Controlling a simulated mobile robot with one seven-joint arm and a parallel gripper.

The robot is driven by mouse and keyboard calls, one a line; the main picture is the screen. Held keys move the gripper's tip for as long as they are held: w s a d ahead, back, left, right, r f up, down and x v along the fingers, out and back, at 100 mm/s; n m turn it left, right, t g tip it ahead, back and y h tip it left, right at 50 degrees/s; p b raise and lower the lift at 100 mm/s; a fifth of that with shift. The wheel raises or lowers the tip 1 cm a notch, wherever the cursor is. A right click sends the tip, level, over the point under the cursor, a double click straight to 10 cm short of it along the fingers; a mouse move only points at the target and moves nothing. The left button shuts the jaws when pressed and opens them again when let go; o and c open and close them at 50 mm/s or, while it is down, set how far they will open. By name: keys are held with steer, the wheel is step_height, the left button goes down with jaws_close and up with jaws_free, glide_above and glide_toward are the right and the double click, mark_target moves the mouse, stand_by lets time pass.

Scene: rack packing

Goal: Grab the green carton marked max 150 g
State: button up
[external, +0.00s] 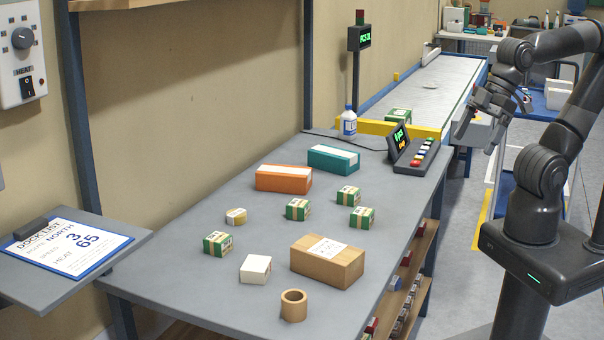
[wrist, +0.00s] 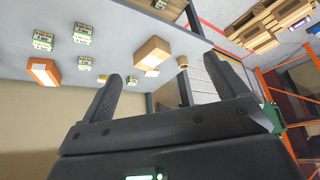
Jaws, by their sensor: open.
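Several similar green-and-white cartons stand on the grey table: one at the back right (external: 348,195), one in the middle (external: 298,209), one to the right (external: 362,217) and one at the front left (external: 218,243). Another green carton (external: 398,116) lies beyond the yellow bar. Their markings are too small to read, so I cannot tell which says max 150 g. Several green cartons (wrist: 83,35) also show in the wrist view. My gripper (external: 477,136) is open and empty, raised to the right of the table, apart from all cartons. Its two fingers also show in the wrist view (wrist: 155,86).
An orange box (external: 284,178), a teal box (external: 333,158), a brown box (external: 327,262), a white box (external: 255,269), a small yellowish box (external: 236,216) and a brown ring (external: 294,306) share the table (external: 180,285). A button console (external: 412,150) and bottle (external: 349,121) stand at its far end.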

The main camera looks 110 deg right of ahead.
steer(key=c, duration=0.3)
